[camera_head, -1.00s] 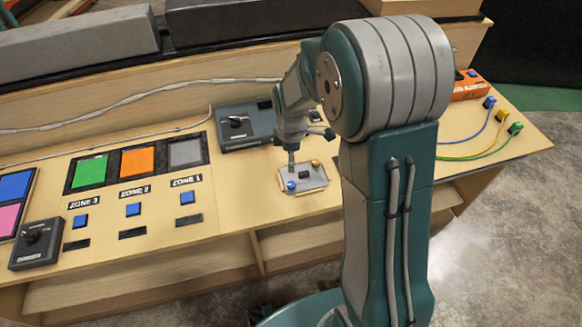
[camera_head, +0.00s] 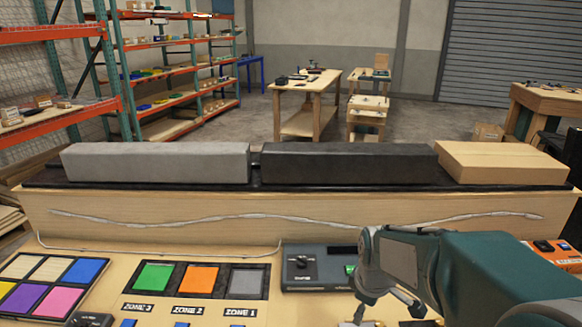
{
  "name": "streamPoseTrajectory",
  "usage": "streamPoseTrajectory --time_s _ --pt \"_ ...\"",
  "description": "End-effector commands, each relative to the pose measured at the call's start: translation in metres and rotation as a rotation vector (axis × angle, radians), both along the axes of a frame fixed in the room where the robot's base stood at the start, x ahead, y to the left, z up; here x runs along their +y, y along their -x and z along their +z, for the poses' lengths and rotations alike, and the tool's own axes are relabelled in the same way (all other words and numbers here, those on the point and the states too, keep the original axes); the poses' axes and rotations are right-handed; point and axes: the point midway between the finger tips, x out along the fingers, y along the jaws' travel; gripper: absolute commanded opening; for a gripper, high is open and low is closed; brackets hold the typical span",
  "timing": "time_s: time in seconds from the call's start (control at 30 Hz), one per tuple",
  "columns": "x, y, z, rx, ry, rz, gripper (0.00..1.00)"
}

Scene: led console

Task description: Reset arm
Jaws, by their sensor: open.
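My arm reaches in from the right edge and folds down over the console. My gripper (camera_head: 385,309) shows only in part at the bottom edge, in front of the grey device (camera_head: 308,264) with a dark knob and a green-lit window. It is open, and I see nothing held in it.
A coloured tile panel (camera_head: 46,284) is at the far left. An orange box (camera_head: 556,254) sits on the right. Shelves and worktables stand beyond.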

Motion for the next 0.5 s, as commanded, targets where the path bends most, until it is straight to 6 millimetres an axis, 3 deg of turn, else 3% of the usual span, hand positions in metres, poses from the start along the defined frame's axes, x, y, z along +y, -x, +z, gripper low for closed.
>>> streamPoseTrajectory --time_s 0.03,0.2,0.5 --pt "0.0 0.01 0.015 -0.031 -0.009 -0.056 0.71" --pt "0.001 0.046 0.051 -0.109 -0.052 -0.262 0.71" --pt "0.002 0.114 0.092 -0.241 -0.168 -0.615 0.71"
